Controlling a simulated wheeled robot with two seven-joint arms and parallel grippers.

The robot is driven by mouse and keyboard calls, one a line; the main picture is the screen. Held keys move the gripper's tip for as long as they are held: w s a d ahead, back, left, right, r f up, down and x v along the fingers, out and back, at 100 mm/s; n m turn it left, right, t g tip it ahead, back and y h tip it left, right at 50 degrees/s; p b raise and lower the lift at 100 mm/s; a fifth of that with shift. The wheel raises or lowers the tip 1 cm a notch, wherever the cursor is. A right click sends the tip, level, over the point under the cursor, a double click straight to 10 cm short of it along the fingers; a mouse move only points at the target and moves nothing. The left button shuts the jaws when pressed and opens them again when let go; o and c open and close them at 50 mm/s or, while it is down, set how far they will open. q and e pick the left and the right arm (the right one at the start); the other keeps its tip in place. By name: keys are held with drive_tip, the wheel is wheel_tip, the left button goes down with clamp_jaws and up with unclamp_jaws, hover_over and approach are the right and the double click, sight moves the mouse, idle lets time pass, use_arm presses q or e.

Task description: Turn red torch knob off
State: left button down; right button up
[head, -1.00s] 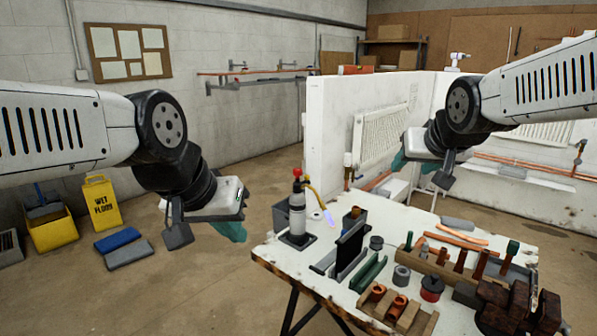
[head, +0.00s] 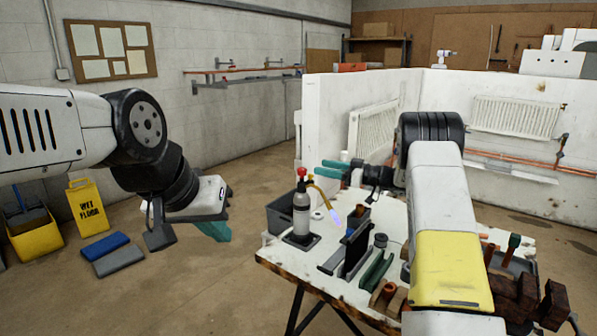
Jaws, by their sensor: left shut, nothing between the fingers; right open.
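The torch (head: 301,213) is a grey cylinder standing upright on a dark base at the left part of the workbench. Its red knob (head: 301,172) sits on top, and a yellow neck bends right to a nozzle with a bluish-violet flame (head: 334,216). My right gripper (head: 326,168) points left with its teal fingers apart. In the picture it is just right of and slightly above the red knob, with a visible gap; depth is hard to tell. My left gripper (head: 217,231) is shut and empty, left of the torch and off the bench.
The white workbench (head: 285,258) carries a grey bin (head: 281,212) behind the torch and a dark upright plate (head: 355,250) in front. My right arm hides much of the bench's right side. A white partition (head: 325,110) with radiators stands behind.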

sight(302, 169)
drive_tip(key=shift+g, duration=0.6)
drive_tip(key=x, duration=0.2)
drive_tip(key=f+x, duration=0.1)
drive_tip(key=x, duration=0.2)
drive_tip(key=s+x, duration=0.1)
drive_tip(key=x, duration=0.2)
drive_tip(key=shift+s+a+f, duration=0.1)
drive_tip(key=shift+a+f, duration=0.1)
drive_tip(key=shift+a, duration=0.1)
clamp_jaws()
